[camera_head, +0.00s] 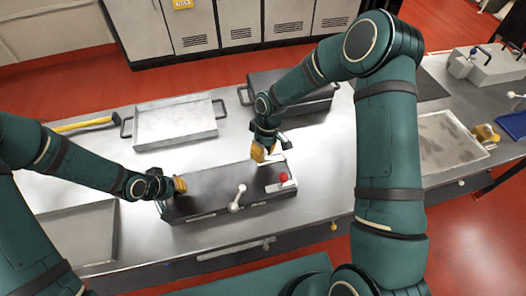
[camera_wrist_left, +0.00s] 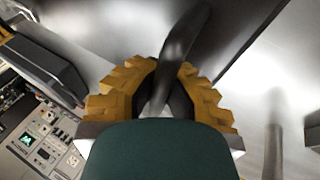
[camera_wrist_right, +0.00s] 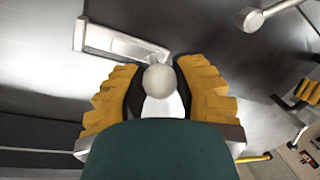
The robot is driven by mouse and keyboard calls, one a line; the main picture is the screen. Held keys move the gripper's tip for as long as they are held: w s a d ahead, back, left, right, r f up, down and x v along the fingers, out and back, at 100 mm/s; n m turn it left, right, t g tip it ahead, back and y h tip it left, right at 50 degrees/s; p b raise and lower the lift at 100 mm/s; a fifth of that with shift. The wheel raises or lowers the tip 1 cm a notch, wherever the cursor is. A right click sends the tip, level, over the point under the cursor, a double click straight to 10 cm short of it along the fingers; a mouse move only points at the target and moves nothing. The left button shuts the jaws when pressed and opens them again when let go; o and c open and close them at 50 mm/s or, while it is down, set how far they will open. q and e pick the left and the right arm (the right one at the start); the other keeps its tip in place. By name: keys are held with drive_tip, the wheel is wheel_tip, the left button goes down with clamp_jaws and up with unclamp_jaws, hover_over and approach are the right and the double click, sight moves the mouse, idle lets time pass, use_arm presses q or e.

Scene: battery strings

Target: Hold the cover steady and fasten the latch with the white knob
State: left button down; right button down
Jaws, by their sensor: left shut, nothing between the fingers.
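A dark covered case (camera_head: 215,190) lies on the steel bench. On its top are a lever with a white knob (camera_head: 238,198) and a red knob (camera_head: 283,178). My left gripper (camera_head: 180,185) is shut at the case's left end. In the left wrist view a dark handle (camera_wrist_left: 185,35) lies right at its fingertips, with nothing gripped. My right gripper (camera_head: 262,153) is over the case's back right part. In the right wrist view its open fingers straddle a pale round knob (camera_wrist_right: 159,80) beside a metal latch plate (camera_wrist_right: 120,45). Another pale-knobbed lever (camera_wrist_right: 250,18) is further off.
A metal tray (camera_head: 175,123) and a yellow-handled hammer (camera_head: 85,124) lie behind the case at the left. Another dark case (camera_head: 290,85) stands behind my right arm. A shallow tray (camera_head: 450,140) is at the right.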

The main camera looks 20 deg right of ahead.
drive_tip(key=shift+d, duration=2.05)
use_arm(q)
drive_tip(key=shift+a, duration=0.1)
use_arm(e)
drive_tip(key=shift+w, duration=0.1)
drive_tip(key=c, duration=0.6)
unclamp_jaws()
drive_tip(key=shift+c, duration=0.2)
drive_tip(key=shift+a, duration=0.1)
drive_tip(key=shift+r, duration=0.25)
wheel_tip(320, 180, up, 11)
drive_tip(key=w+d, duration=0.1)
drive_tip(key=shift+d+r, duration=0.2)
drive_tip(key=shift+d, duration=0.2)
drive_tip(key=shift+w, duration=0.1)
